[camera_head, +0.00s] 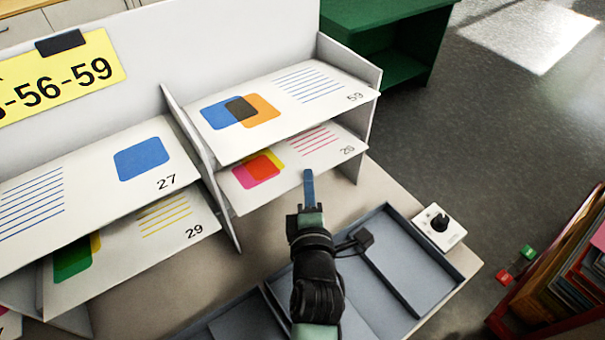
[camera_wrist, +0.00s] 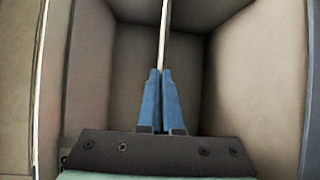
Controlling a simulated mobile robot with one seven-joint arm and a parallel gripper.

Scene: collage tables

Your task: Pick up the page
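Several white printed pages lie in the shelf compartments in the head view. The lower right page (camera_head: 300,150) has pink, red and yellow squares, pink lines and a small number that looks like 26. My gripper (camera_head: 308,180) is at this page's front edge. In the wrist view my gripper's blue fingers (camera_wrist: 161,75) are close together on the thin page (camera_wrist: 165,35), which shows edge-on between the tips. The page is still level in its compartment. Page 59 (camera_head: 290,90) lies on the shelf above it.
Page 27 (camera_head: 95,180) and page 29 (camera_head: 150,240) lie in the left compartments. A yellow number sign (camera_head: 60,80) hangs behind. A grey divided tray (camera_head: 415,265) and a white knob box (camera_head: 440,228) are at the front right. A crate (camera_head: 560,265) stands further right.

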